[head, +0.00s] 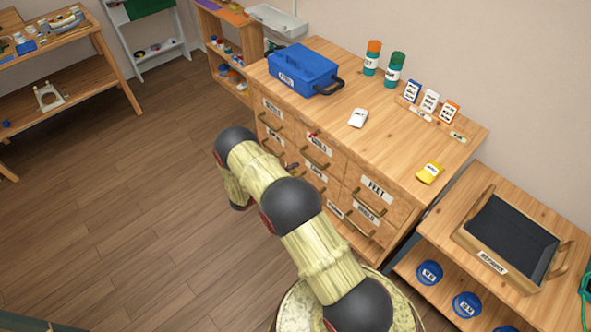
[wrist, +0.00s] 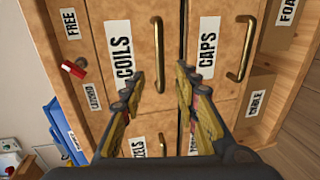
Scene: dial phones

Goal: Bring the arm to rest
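My gripper (wrist: 160,78) shows in the wrist view with its two fingers apart and nothing between them. It faces the wooden drawer front, with drawers labelled COILS (wrist: 122,50) and CAPS (wrist: 208,45) beyond the fingertips. I cannot tell the exact gap to the drawers, but no contact shows. In the head view my arm (head: 290,205) reaches from the bottom right up to the left, bent, in front of the drawer cabinet (head: 400,235). The gripper is mostly hidden behind the arm there.
Brass handles (wrist: 247,50) and a red knob or key (wrist: 73,68) stick out from the drawer fronts. A blue case (head: 303,70), bottles and small boxes stand on the cabinet top. A lower table with a tray (head: 510,235) is at right. The floor (head: 120,220) at left is clear.

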